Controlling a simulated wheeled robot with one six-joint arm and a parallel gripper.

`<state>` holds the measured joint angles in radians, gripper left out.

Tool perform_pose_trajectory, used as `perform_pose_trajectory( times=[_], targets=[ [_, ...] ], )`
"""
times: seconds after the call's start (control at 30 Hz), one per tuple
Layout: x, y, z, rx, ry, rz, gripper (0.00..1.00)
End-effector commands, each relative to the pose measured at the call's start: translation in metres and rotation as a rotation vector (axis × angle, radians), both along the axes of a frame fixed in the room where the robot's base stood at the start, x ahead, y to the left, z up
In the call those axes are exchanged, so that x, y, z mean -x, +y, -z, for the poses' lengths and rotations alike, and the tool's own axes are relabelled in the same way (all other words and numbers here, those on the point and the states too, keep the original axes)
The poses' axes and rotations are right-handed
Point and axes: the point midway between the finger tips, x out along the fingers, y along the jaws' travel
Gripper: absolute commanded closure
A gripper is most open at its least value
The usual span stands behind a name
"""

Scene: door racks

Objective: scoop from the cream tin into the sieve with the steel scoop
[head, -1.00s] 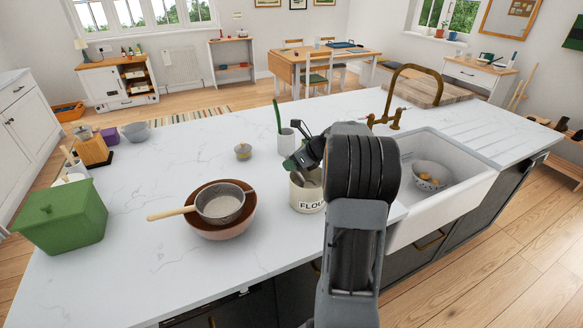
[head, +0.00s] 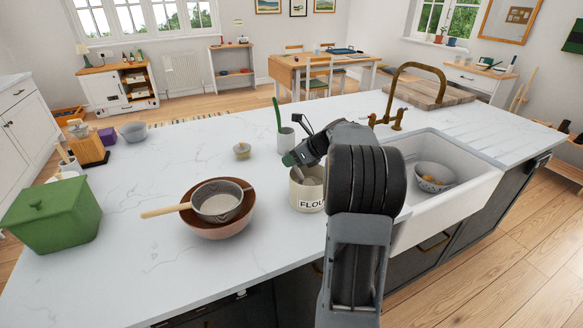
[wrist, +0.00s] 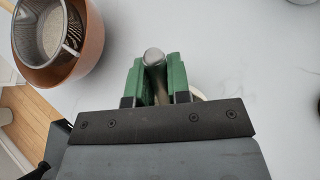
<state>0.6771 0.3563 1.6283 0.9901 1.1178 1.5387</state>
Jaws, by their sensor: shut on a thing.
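The cream tin (head: 307,198), marked FLOUR, stands upright on the worktop near the sink. My gripper (head: 294,160) is above the tin's mouth. In the wrist view its green fingers (wrist: 156,72) are shut on the rounded steel handle of the scoop (wrist: 153,57). The scoop's bowl is hidden; I cannot tell how deep it is in the tin or whether it holds flour. The sieve (head: 217,203) rests over the brown bowl (head: 217,232), left of the tin, its wooden handle pointing left. The sieve also shows in the wrist view (wrist: 42,28).
A utensil pot (head: 286,140) stands just behind the tin, and a small jar (head: 242,151) farther left. A green lidded box (head: 52,220) stands at far left. The white sink (head: 470,195) is to the right. Clear worktop lies between the tin and the brown bowl.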

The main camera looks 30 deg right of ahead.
Motion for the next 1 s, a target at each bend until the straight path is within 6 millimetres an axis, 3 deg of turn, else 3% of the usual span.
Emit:
perform_pose_trajectory(
  times=[0.1, 0.37, 0.43, 0.6, 0.67, 1.0],
  targets=[
    [-0.001, 0.0, -0.001, -0.008, -0.026, -0.001, 1.0],
    [0.002, -0.001, -0.001, 0.058, 0.138, -0.002, 1.0],
    [0.002, -0.001, 0.008, 0.036, 0.087, 0.001, 1.0],
    [-0.002, 0.001, -0.001, -0.005, -0.018, 0.001, 1.0],
    [-0.002, 0.001, -0.008, 0.002, 0.008, 0.0, 1.0],
    [-0.002, 0.001, -0.004, 0.042, 0.108, 0.0, 1.0]
  ],
)
